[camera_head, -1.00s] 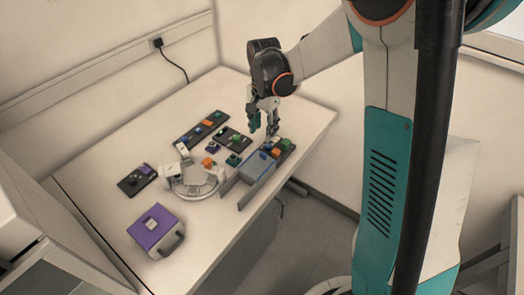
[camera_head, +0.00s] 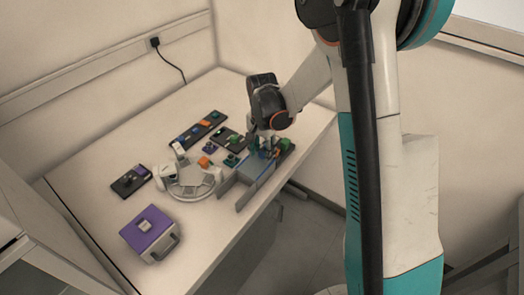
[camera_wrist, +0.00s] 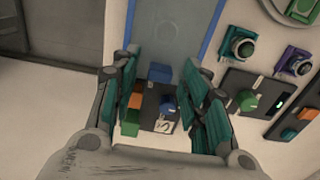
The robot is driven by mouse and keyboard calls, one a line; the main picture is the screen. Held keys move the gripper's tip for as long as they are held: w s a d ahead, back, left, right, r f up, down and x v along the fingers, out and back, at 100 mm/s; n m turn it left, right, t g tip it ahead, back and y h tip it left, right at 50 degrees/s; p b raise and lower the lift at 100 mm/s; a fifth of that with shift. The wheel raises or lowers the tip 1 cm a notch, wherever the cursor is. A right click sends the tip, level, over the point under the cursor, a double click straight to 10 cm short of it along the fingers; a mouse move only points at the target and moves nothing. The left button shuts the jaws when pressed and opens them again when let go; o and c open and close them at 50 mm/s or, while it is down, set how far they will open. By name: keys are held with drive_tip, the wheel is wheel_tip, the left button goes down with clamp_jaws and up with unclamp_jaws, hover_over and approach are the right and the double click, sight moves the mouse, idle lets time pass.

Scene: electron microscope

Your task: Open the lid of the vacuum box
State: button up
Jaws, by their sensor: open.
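A grey box with blue edges (camera_head: 252,172), which looks like the vacuum box, sits flat at the right front edge of the table. Its grey top with blue side strips (camera_wrist: 172,38) shows in the wrist view, and it looks shut. My gripper (camera_head: 262,151) is low over the box's far end. In the wrist view my gripper (camera_wrist: 161,62) has its teal fingers apart, with a small blue block (camera_wrist: 160,73) at the box's end showing between them. I cannot tell whether the fingers touch it. The fingers partly hide this end in the head view.
A dark plate with a blue knob (camera_wrist: 168,103) and orange and green blocks lies beyond the box's end. A round white device (camera_head: 190,184) stands left of the box. A purple box (camera_head: 150,232) is at the front left. Dark trays (camera_head: 198,130) lie behind.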

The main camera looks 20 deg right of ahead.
clamp_jaws()
drive_tip(key=s+a, duration=0.3)
drive_tip(key=a, duration=0.2)
drive_tip(key=s+a, duration=0.2)
drive_tip(key=shift+s+a, duration=0.3)
drive_tip(key=shift+a, duration=0.1)
unclamp_jaws()
wheel_tip(320, 180, up, 12)
idle(0.3)
